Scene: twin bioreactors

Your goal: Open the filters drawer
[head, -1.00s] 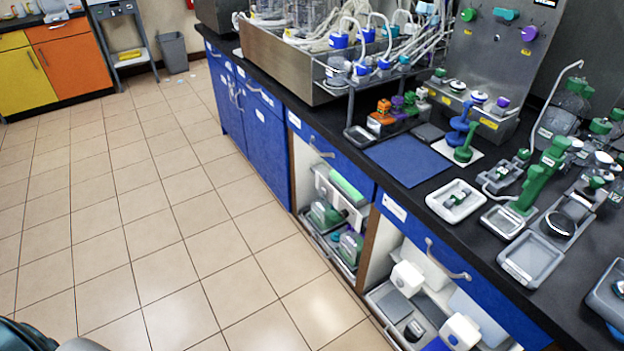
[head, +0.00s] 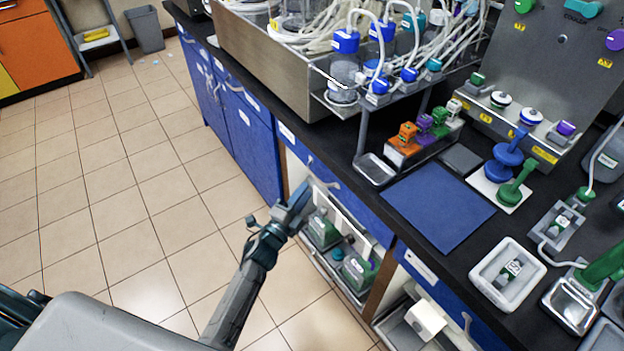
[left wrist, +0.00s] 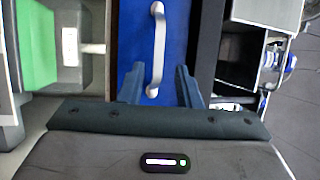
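A blue drawer front (head: 350,206) with a pale bar handle (head: 324,180) sits under the black counter, above an open cubby. It looks shut. Its white label (head: 287,133) is too small to read. My left gripper (head: 300,198) is at this front, beside the handle, and partly covers it. In the left wrist view my left gripper (left wrist: 158,85) is open, its two fingers apart, with one end of the handle (left wrist: 158,45) between them in the picture. The blue front (left wrist: 178,40) lies behind it. I cannot tell whether the fingers touch anything. My right gripper is not in view.
A second labelled blue drawer (head: 440,285) is to the right. Green-and-grey boxes (head: 358,272) sit in the cubby below. The counter holds a blue mat (head: 437,205), a white tray (head: 478,278) and tubed vessels.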

